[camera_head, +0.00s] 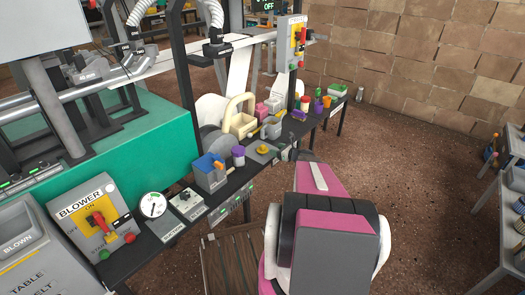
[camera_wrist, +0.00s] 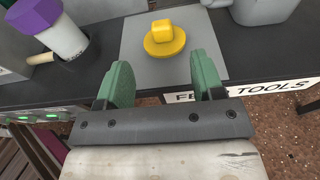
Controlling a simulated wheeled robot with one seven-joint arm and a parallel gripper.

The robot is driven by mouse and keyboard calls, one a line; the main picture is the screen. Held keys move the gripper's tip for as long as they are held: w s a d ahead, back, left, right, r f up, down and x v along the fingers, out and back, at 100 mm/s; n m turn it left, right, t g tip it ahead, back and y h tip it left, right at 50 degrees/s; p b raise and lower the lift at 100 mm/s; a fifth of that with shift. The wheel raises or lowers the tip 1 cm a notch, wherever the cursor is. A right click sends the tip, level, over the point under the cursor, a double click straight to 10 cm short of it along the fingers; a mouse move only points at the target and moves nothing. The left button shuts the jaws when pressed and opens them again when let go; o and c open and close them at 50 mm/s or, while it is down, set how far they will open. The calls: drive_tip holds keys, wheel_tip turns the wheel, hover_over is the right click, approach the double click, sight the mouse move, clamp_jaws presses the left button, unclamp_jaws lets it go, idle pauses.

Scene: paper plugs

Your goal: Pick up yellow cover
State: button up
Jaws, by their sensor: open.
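The yellow cover (camera_wrist: 165,40) is a round disc with a block-shaped knob on top. It rests on a grey square plate (camera_wrist: 204,62) on the dark shelf. In the head view the yellow cover (camera_head: 262,149) is small, on the narrow shelf. My gripper (camera_wrist: 158,80) has green fingers spread apart. It is open and empty, short of the cover, with the cover in line between the fingers. In the head view my pink and black arm reaches toward the shelf, and the fingers are hard to make out.
A purple-capped white bottle (camera_wrist: 62,32) stands left of the plate in the wrist view. A grey container (camera_wrist: 262,8) stands at the right, behind the shelf edge. A blue-grey box (camera_head: 210,176) sits farther left on the shelf.

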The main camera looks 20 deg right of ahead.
sight(264, 146)
drive_tip(key=x, duration=1)
drive_tip(key=shift+w+f, duration=0.1)
drive_tip(key=shift+w, duration=0.15)
drive_tip(key=shift+c, duration=0.3)
drive_tip(key=c, duration=0.9)
